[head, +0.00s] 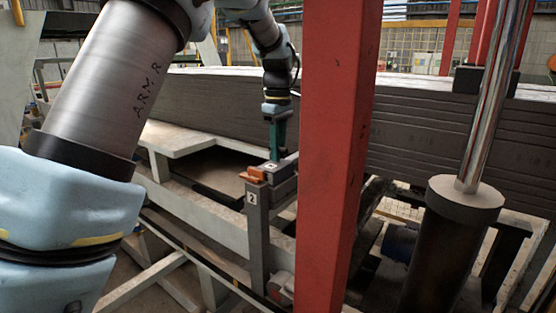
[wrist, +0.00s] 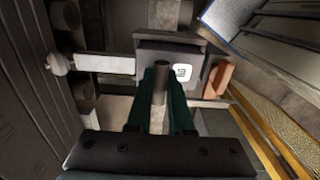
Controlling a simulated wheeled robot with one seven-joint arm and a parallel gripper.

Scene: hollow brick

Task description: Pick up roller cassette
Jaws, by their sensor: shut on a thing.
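My gripper (head: 275,155) comes down from above onto a dark grey block-like unit, which I take to be the roller cassette (head: 284,172), on top of a grey post. In the wrist view the green fingers of my gripper (wrist: 161,75) stand on either side of a grey upright cylindrical grip. The dark block of the cassette (wrist: 150,51) with a white label lies just beyond the fingertips. An orange piece (head: 252,175) sits beside the block; it also shows in the wrist view (wrist: 222,78). Part of the cassette is hidden by the red column in the head view.
A red column (head: 335,140) stands close to the right of my gripper. The post (head: 258,235) under the cassette carries a label 2. A long stack of dark slabs (head: 430,135) runs behind. A dark cylinder with a shiny rod (head: 445,240) stands at right.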

